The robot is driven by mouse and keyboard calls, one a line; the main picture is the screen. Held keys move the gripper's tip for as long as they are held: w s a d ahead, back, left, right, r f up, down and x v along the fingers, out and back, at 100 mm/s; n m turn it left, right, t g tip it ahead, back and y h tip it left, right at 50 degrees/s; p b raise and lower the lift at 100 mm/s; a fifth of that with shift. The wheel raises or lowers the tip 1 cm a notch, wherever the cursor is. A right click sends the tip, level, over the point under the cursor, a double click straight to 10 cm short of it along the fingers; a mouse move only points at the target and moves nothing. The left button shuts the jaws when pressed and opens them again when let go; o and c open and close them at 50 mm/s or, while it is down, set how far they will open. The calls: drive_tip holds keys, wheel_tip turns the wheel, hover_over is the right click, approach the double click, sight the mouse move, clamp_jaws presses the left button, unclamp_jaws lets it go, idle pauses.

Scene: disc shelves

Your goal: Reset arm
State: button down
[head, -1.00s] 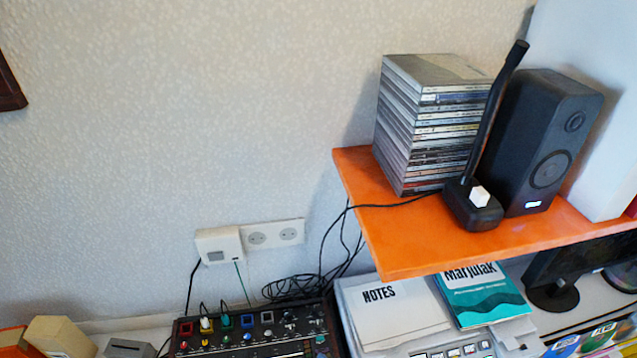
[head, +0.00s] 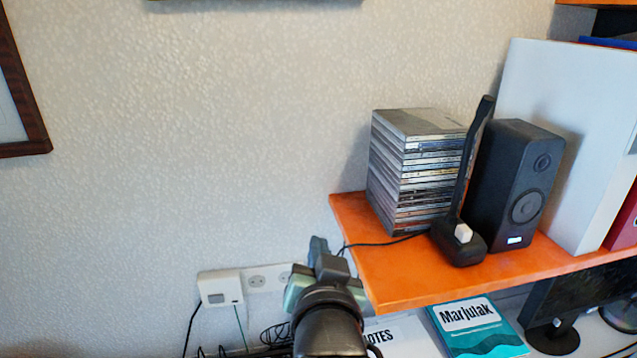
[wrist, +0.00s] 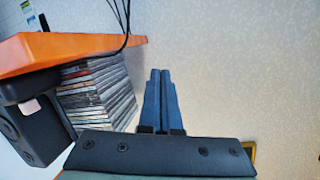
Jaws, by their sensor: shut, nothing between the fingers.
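My gripper (head: 318,244) rises into the lower middle of the head view, just left of the orange shelf (head: 400,290) and in front of the wall. In the wrist view its two dark fingers (wrist: 160,76) are together, with nothing between them. The wrist view looks upside down, with the orange shelf (wrist: 60,52) at the upper left and the stack of disc cases (wrist: 98,92) left of the fingers. I see a clear gap between the fingers and the stack there.
On the shelf are the stack of disc cases (head: 415,170), a black stand-like device (head: 462,235) with a cable, and a black speaker (head: 515,185). A white panel (head: 565,140) stands at right. A wall socket (head: 255,280) is left of my gripper.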

drive_tip(key=s+r+n+t, duration=0.1)
drive_tip(key=s+r+t, duration=0.3)
drive_tip(key=r, duration=0.7)
drive_tip(key=s+r+n+t, duration=0.1)
drive_tip(key=s+r+t, duration=0.3)
drive_tip(key=r, duration=0.7)
drive_tip(key=s+r+n+t, duration=0.1)
drive_tip(key=s+r+t, duration=0.2)
drive_tip(key=s+r, duration=0.4)
wheel_tip(320, 180, up, 4)
drive_tip(key=shift+s+t+h, duration=0.25)
drive_tip(key=shift+t+h, duration=0.15)
drive_tip(key=shift+w, duration=0.1)
drive_tip(key=shift+f, duration=0.1)
